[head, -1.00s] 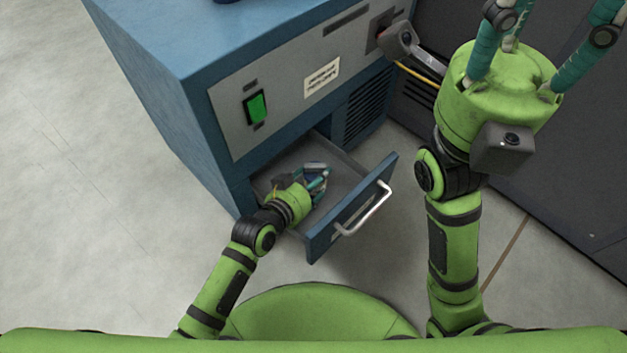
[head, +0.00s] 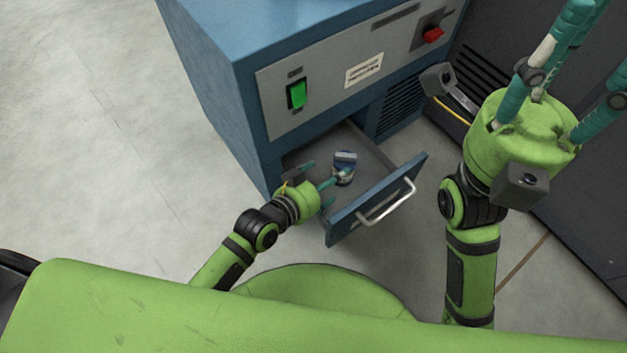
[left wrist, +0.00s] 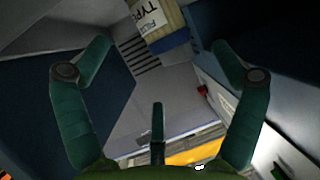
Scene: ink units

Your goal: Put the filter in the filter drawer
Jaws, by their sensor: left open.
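The filter (head: 345,165), a small blue and white cylinder, is inside the open blue drawer (head: 372,203) of the cabinet. In the left wrist view the filter (left wrist: 160,25) shows a pale yellow body, a white label reading "TYPE" and a blue end; its top is cut off. My left gripper (head: 322,184) is open at the drawer's left side, with its teal fingers beside the filter and a gap between. The left wrist view shows the fingers spread and nothing held. My right gripper (head: 565,75) is raised at the upper right, its fingertips partly out of frame.
The blue cabinet (head: 220,75) has a green switch (head: 297,94), a red switch (head: 432,35) and a vent (head: 402,105). The drawer front carries a metal handle (head: 388,205). A dark cabinet stands at the right. The floor (head: 110,150) at left is clear.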

